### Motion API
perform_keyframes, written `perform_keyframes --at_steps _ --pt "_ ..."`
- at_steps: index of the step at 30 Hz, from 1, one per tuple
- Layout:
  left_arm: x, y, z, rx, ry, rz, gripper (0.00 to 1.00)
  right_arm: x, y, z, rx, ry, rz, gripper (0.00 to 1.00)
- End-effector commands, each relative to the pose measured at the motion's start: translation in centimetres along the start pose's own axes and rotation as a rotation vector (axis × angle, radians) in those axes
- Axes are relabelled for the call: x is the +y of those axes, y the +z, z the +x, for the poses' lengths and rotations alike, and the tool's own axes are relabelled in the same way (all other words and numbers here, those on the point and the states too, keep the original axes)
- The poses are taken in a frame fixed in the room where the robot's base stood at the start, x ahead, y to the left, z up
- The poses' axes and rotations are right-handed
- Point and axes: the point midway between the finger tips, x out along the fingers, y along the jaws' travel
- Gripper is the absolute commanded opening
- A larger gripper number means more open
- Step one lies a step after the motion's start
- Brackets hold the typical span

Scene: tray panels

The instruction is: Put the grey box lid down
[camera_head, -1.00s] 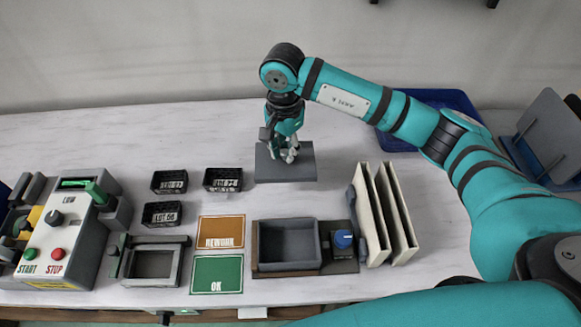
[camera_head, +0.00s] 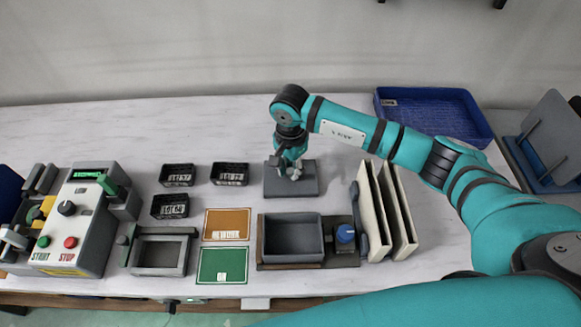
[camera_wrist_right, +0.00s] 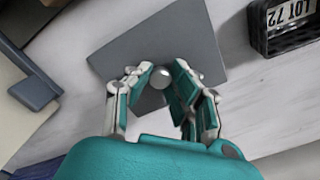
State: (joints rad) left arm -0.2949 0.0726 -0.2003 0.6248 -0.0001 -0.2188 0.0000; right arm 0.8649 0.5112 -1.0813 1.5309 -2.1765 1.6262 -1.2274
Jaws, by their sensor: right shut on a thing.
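The grey box lid (camera_head: 275,189) is a flat plate with a small round knob (camera_wrist_right: 160,78) on top. It lies level, on or very close to the white table, behind the open grey box (camera_head: 292,256). My right gripper (camera_head: 290,173) is above the lid, its fingers closed around the knob. In the right wrist view, the fingertips (camera_wrist_right: 160,85) are on both sides of the knob, with the lid plate (camera_wrist_right: 190,40) beneath. Whether a gap is left under the lid cannot be told. My left gripper is not in view.
Black lot bins (camera_head: 229,175) stand left of the lid. The orange rework card (camera_head: 227,214) and green OK card (camera_head: 222,255) lie nearer. Cream upright panels (camera_head: 375,215) stand to the right, a blue tray (camera_head: 470,130) behind them. Bare table lies behind the lid.

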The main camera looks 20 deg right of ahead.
Motion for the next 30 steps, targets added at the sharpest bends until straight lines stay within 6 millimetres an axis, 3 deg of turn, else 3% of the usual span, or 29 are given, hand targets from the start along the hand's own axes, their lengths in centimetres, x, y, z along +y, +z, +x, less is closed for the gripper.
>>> perform_keyframes --at_steps 1,6,17,20,30 --pt "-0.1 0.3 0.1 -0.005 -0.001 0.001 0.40 0.0 0.0 0.1 0.000 0.000 0.000 0.22" --pt "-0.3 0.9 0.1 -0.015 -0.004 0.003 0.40 0.0 0.0 0.1 0.000 0.000 0.000 0.43" --pt "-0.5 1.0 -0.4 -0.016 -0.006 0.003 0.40 0.0 0.0 -0.6 0.000 -0.001 0.000 0.43" --pt "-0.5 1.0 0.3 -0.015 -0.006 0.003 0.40 -0.2 -0.1 -1.8 0.002 -0.005 -0.001 0.43" --pt "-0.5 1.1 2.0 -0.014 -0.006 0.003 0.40 -0.1 -0.1 -9.0 0.003 -0.005 -0.001 0.43"
